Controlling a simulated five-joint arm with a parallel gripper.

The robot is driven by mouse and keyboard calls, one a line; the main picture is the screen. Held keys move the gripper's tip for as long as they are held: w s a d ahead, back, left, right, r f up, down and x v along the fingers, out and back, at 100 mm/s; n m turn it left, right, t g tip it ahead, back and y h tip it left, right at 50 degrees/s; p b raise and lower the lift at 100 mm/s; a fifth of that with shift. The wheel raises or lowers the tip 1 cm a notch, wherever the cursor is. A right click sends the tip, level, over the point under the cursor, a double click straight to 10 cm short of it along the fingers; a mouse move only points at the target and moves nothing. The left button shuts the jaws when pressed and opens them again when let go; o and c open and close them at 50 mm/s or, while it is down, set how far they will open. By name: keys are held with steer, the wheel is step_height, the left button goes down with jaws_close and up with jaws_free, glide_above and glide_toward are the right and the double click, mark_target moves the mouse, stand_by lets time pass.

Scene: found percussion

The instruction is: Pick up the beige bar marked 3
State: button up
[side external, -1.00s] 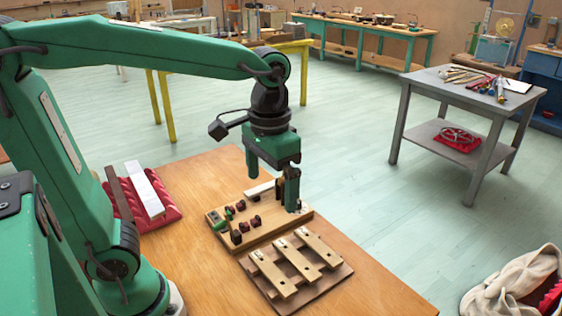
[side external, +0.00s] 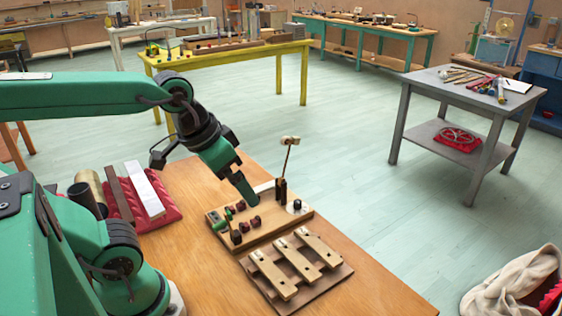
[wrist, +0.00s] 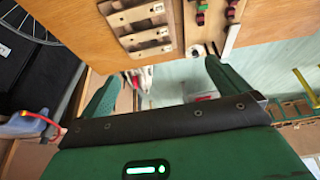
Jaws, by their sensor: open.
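Three beige bars lie side by side on a brown board (side external: 345,272) at the table's front: a left bar (side external: 274,276), a middle bar (side external: 299,261) and a right bar (side external: 320,248). Each has a small pale mark at its far end, too small to read, so I cannot tell which is the 3. In the wrist view the bars (wrist: 146,36) show at the top, beyond my open fingers (wrist: 162,68).
A wooden panel (side external: 270,233) with dark red and green knobs stands behind the bars. An upright stick with a pale head (side external: 289,140) rises from its far side. A red ridged pad (side external: 172,212) carrying dark and white bars lies at left. Bare tabletop (side external: 375,290) lies to the right.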

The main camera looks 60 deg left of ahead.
steer(key=shift+s+a+f+t, duration=0.25)
steer(key=shift+s+a+t, duration=0.15)
steer(key=c, duration=1)
steer(key=shift+o, duration=0.2)
steer(key=w+d+f+m+g, duration=0.1)
steer(key=d+f+m+g, duration=0.1)
steer(key=f+m, duration=0.2)
steer(key=w+d+f+m+g, duration=0.1)
steer(key=w+f+m, duration=0.1)
steer(key=f+m, duration=0.3)
steer(key=w+d+f+m+g, duration=0.2)
steer(key=f+m, duration=0.3)
steer(key=m, duration=0.4)
steer(key=shift+w+d+f+g, duration=0.15)
steer(key=shift+d+g, duration=0.15)
